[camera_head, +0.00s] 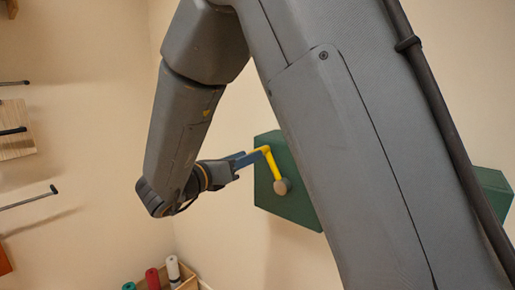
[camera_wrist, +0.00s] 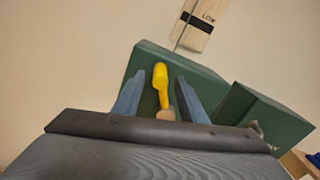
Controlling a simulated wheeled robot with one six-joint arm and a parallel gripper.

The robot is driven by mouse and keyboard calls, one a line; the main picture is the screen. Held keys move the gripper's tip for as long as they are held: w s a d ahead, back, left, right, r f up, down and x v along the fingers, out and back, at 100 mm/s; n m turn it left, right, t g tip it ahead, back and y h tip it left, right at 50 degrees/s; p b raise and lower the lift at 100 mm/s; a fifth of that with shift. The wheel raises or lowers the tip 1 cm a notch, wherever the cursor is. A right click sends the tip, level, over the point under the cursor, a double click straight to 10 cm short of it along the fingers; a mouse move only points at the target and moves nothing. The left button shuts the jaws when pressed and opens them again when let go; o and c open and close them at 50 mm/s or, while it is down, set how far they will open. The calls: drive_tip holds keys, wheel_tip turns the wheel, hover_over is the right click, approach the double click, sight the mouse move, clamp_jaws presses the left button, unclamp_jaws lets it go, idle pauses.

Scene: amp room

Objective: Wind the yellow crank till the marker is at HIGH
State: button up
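The yellow crank (camera_head: 271,162) is on the front of a green box (camera_head: 268,199) on the wall and has a round tan knob (camera_head: 281,186) at its lower end. The crank (camera_wrist: 160,80) also shows in the wrist view, between the two blue fingers of my gripper (camera_wrist: 160,97). The fingers are apart, with a gap on each side of the crank. In the head view my gripper (camera_head: 246,160) is close to the crank's upper end; I cannot tell whether they touch. No HIGH label is in view.
A second green box (camera_wrist: 262,118) sits right of the first. Pegs (camera_head: 28,199) stick out from the left wall. A wooden crate (camera_head: 186,284) with red and white rolls stands low at the bottom. My arm hides much of the right side in the head view.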

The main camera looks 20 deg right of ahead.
drive_tip(key=p+x, duration=0.2)
drive_tip(key=x, duration=0.4)
drive_tip(key=shift+c, duration=0.2)
clamp_jaws()
